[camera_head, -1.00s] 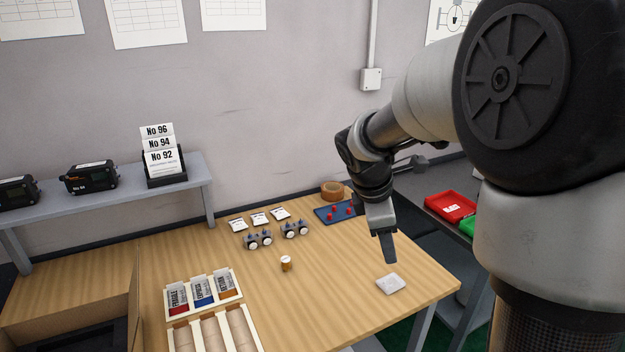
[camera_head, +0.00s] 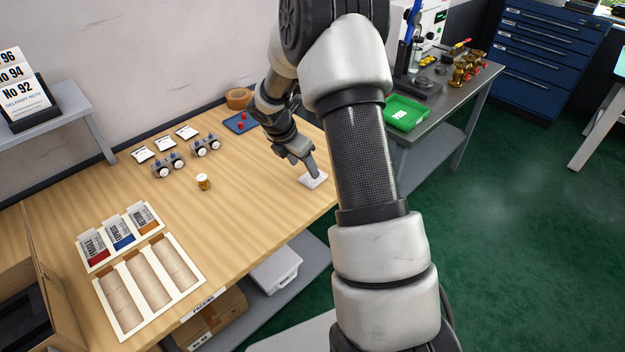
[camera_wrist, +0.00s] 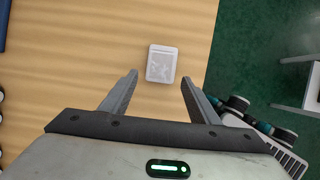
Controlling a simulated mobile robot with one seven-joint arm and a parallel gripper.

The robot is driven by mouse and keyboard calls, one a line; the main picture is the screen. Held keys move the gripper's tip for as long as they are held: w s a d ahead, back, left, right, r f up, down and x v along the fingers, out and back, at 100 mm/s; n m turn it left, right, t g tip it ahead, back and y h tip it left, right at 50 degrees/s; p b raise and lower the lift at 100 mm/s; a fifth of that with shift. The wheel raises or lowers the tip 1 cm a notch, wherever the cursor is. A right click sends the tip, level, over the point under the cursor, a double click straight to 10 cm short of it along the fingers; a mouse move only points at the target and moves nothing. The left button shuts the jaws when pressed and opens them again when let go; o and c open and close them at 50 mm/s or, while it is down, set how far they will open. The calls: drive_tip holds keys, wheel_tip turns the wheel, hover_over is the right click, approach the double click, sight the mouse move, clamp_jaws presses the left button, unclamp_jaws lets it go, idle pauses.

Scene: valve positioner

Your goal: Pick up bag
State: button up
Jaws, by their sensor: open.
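A small white, clear-looking bag (camera_head: 313,181) lies flat on the wooden table near its right edge. In the wrist view the bag (camera_wrist: 161,64) lies beyond my fingertips, roughly centred between them. My gripper (camera_head: 308,168) is just above and beside the bag in the head view, and its fingers overlap the bag's edge in the picture. In the wrist view my gripper (camera_wrist: 158,82) is open with both fingers apart and nothing between them. I cannot tell exactly how high the fingers are above the table.
An amber jar (camera_head: 204,182), grey valve parts (camera_head: 168,166), a blue mat (camera_head: 240,122) and a tape roll (camera_head: 239,98) are on the table (camera_head: 250,205). A tray of cardboard tubes (camera_head: 150,285) is at front left. A green bin (camera_head: 404,112) stands on the grey bench beyond.

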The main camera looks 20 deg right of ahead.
sight(310, 178)
drive_tip(key=shift+d+x, duration=0.15)
drive_tip(key=shift+x, duration=1.35)
drive_tip(key=shift+d+x, duration=0.15)
drive_tip(key=shift+x, duration=1.4)
drive_tip(key=shift+r, duration=0.2)
drive_tip(key=c, duration=1.2)
